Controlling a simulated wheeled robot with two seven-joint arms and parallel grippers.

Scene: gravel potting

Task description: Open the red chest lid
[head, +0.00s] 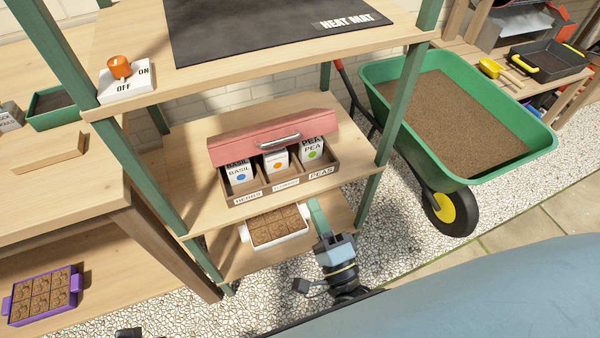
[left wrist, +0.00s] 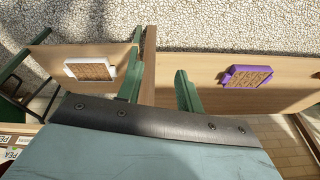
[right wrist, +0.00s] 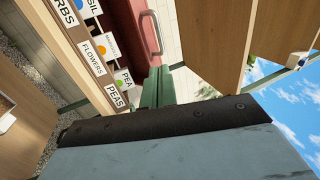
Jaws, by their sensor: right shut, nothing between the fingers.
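The red chest lid (head: 272,137) is partly raised on a wooden box with compartments (head: 280,185) on the middle shelf, and a metal handle (head: 279,142) is on its front. Seed packets show beneath the lid's front edge. The lid (right wrist: 132,28) and handle (right wrist: 152,32) also show in the right wrist view. My right gripper (head: 318,212) is in front of and below the box in the head view. Its green fingers (right wrist: 157,86) are together and empty, apart from the handle. My left gripper (left wrist: 158,88) has its fingers apart and empty, and is not clearly seen in the head view.
A white-handled seed tray (head: 278,228) sits on the lower shelf, below the box. The heat mat shelf (head: 140,50) is above the chest. Green shelf posts (head: 392,120) flank it. A green wheelbarrow (head: 530,150) stands at the right, and a purple tray (head: 72,285) at lower left.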

